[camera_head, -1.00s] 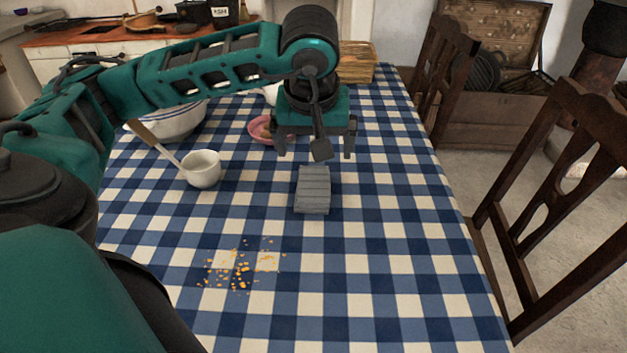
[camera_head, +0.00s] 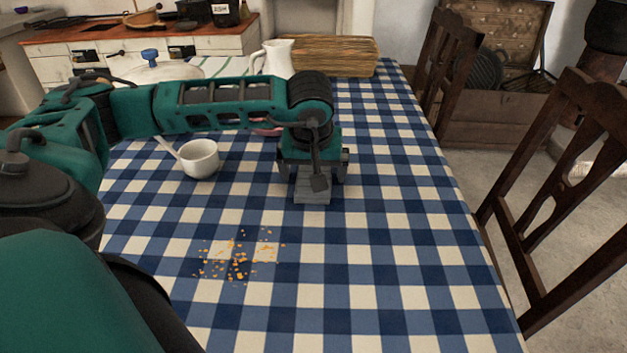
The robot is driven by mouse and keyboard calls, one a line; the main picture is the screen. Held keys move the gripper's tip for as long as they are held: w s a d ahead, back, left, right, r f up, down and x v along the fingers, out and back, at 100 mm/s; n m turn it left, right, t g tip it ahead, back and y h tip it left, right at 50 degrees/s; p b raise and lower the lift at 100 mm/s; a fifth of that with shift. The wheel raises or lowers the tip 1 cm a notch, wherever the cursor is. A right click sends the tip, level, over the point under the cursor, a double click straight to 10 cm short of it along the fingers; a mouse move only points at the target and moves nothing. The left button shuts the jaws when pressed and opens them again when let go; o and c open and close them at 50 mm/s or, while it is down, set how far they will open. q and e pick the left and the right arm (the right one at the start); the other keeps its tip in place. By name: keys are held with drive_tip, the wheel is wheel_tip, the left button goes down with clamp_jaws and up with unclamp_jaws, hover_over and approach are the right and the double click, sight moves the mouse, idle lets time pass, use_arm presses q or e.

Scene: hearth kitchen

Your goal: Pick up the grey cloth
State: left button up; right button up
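The grey cloth (camera_head: 312,194) lies folded on the blue and white checked tablecloth, near the middle of the table. My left gripper (camera_head: 312,182) points down right over it and hides its far part. The fingers show on either side of the cloth, one to the left and one to the right, apart from each other. I cannot tell whether the fingertips touch the cloth or the table. My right gripper is not in view.
A white cup (camera_head: 199,159) with a handle-like stick stands left of the gripper. Orange crumbs (camera_head: 238,261) lie in front.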

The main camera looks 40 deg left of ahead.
use_arm(q)
drive_tip(key=shift+c, duration=0.4)
drive_tip(key=c, duration=0.9)
